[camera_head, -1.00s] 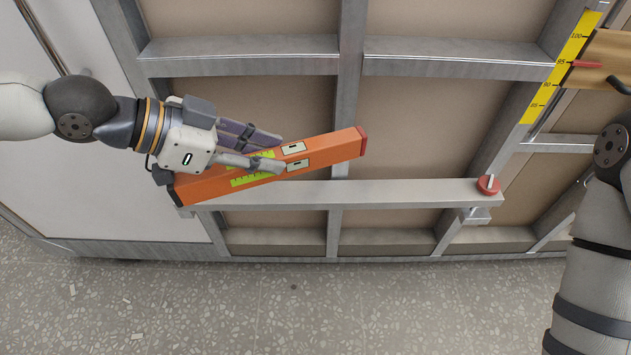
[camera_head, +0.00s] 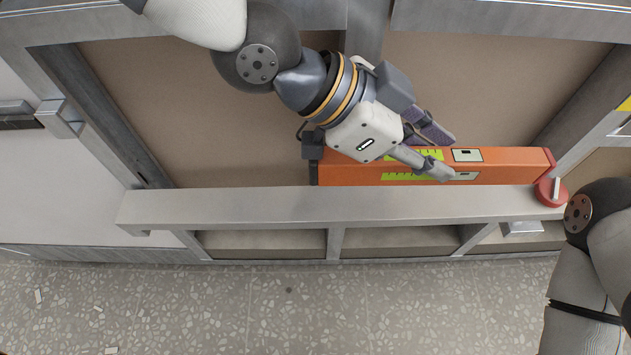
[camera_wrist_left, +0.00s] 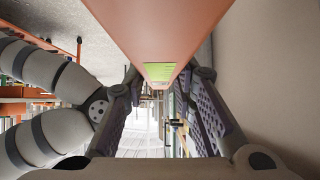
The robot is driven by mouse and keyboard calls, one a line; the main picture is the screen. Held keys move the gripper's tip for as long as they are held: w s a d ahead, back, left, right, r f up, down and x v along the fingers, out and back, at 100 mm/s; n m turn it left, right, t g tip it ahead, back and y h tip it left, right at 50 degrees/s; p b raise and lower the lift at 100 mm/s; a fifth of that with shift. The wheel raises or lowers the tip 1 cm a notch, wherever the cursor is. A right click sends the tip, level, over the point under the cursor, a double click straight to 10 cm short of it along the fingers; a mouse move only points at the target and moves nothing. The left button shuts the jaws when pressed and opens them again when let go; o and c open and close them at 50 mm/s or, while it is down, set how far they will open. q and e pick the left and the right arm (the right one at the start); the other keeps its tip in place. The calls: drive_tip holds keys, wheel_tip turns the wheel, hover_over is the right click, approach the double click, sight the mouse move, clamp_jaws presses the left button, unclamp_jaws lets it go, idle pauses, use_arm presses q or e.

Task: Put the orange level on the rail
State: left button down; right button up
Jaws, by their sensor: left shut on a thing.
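The orange level (camera_head: 350,172) has yellow-green scale strips, small vial windows and a red right end. It lies nearly parallel to the pale grey rail (camera_head: 250,207), along the right half of its far edge. I cannot tell whether it touches the rail. My left gripper (camera_head: 442,154) is shut on the level right of its middle. In the left wrist view the level (camera_wrist_left: 158,30) runs between the two fingers (camera_wrist_left: 160,100). A red round knob (camera_head: 551,193) sits at the rail's right end, close to the level's red end. My right gripper is out of view.
Beige wall panels (camera_head: 200,120) in a grey metal frame stand behind the rail. My right arm is at the right edge, near the knob. Speckled floor (camera_head: 250,310) lies clear in front. The rail's left half is bare.

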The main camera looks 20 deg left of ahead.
use_arm(q)
drive_tip(key=a+f, duration=0.4)
drive_tip(key=a+f+b, duration=0.1)
drive_tip(key=a+f, duration=0.3)
drive_tip(key=a, duration=0.1)
drive_tip(key=a+f+b, duration=0.1)
drive_tip(key=a+f, duration=0.3)
drive_tip(key=shift+w+a+f, duration=0.1)
drive_tip(key=shift+w+a, duration=0.05)
drive_tip(key=shift+a, duration=0.25)
drive_tip(key=shift+f, duration=0.1)
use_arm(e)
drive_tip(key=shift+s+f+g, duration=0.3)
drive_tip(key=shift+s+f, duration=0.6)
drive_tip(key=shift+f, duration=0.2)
use_arm(q)
drive_tip(key=shift+f+b, duration=0.1)
drive_tip(key=shift+b, duration=0.2)
drive_tip(key=shift+f, duration=0.55)
drive_tip(key=c, duration=1.3)
unclamp_jaws()
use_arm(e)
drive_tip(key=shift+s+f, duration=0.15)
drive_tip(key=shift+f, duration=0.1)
use_arm(q)
drive_tip(key=shift+r, duration=0.1)
